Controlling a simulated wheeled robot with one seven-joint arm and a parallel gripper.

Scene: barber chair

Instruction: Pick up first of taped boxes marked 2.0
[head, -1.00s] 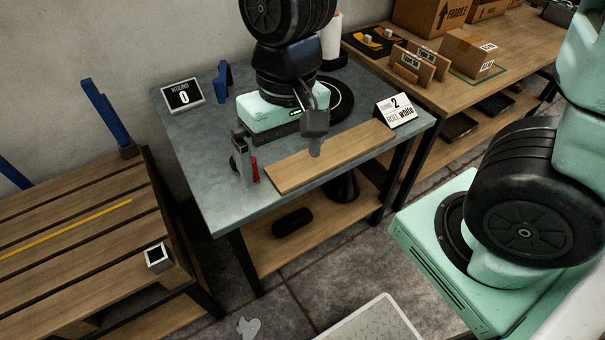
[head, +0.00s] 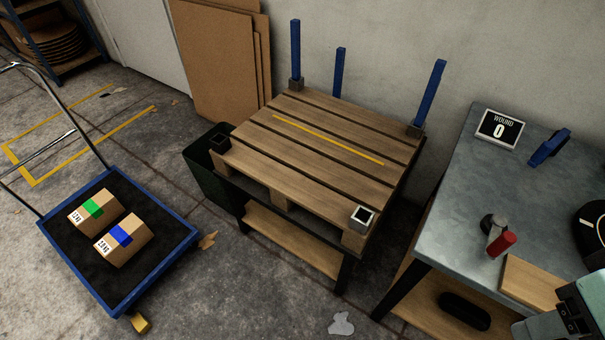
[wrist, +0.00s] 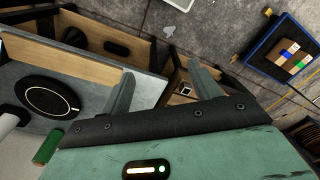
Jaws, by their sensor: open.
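Two taped cardboard boxes lie side by side on the cart at the left of the head view. The nearer box (head: 134,247) has blue tape, and its white label appears to read 2.0. The farther box (head: 84,223) has green tape; its label is too small to read surely. Both boxes also show small in the wrist view, at the upper right. My gripper (wrist: 163,88) is open and empty in the wrist view, its two fingers apart, well away from the boxes.
The blue-rimmed cart (head: 160,276) stands on the floor. A slatted pallet (head: 330,155) with blue posts stands on a bench between the cart and the grey table (head: 465,190). A dark bin (head: 205,180) is beside the bench. Floor in front of the bench is mostly clear.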

